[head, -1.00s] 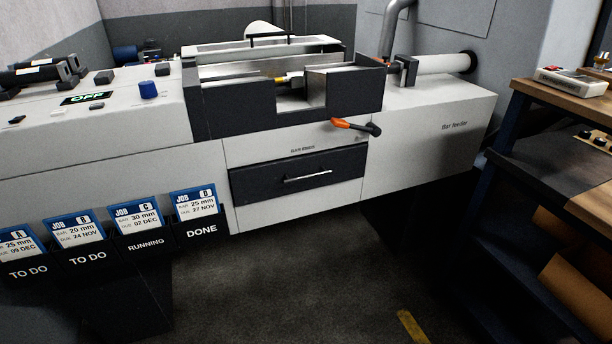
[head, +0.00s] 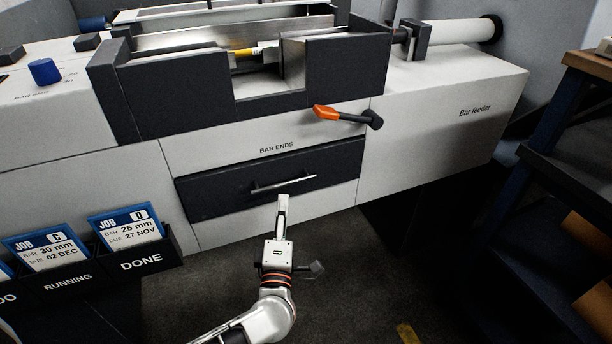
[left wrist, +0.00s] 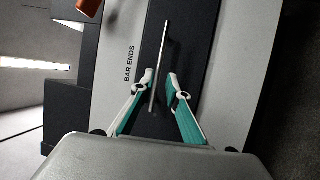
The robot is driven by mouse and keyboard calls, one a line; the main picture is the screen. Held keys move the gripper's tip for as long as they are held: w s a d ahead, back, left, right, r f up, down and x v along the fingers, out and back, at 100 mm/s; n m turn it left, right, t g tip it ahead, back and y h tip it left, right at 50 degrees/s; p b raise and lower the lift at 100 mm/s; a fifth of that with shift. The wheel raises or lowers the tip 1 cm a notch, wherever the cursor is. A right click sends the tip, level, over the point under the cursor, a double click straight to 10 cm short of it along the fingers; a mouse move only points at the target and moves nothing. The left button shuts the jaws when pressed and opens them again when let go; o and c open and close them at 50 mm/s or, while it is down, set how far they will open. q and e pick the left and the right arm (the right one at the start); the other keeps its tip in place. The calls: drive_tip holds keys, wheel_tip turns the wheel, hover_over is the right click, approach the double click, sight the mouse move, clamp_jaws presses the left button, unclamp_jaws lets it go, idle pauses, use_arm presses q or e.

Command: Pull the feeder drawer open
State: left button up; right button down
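The feeder drawer (head: 220,195) has a dark front under the label BAR ENDS and looks shut in the white machine body. Its thin metal bar handle (head: 284,184) runs across the front. My left gripper (head: 283,198) is just below and in front of the handle in the head view. In the left wrist view the two fingers of my left gripper (left wrist: 161,76) are open, one on each side of the handle (left wrist: 162,55), with gaps showing. I cannot tell how far the fingertips are from the drawer front. My right gripper is not in view.
An orange-tipped lever (head: 340,115) sticks out above the drawer on the right. Job card holders (head: 125,240) hang at the left. A wooden-topped bench (head: 590,66) stands at the right. The floor (head: 350,270) below the drawer is clear apart from my arm.

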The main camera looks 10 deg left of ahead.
sight(284, 184)
use_arm(q)
drive_tip(key=shift+x, duration=3.75)
drive_tip(key=shift+a+r, duration=0.1)
clamp_jaws()
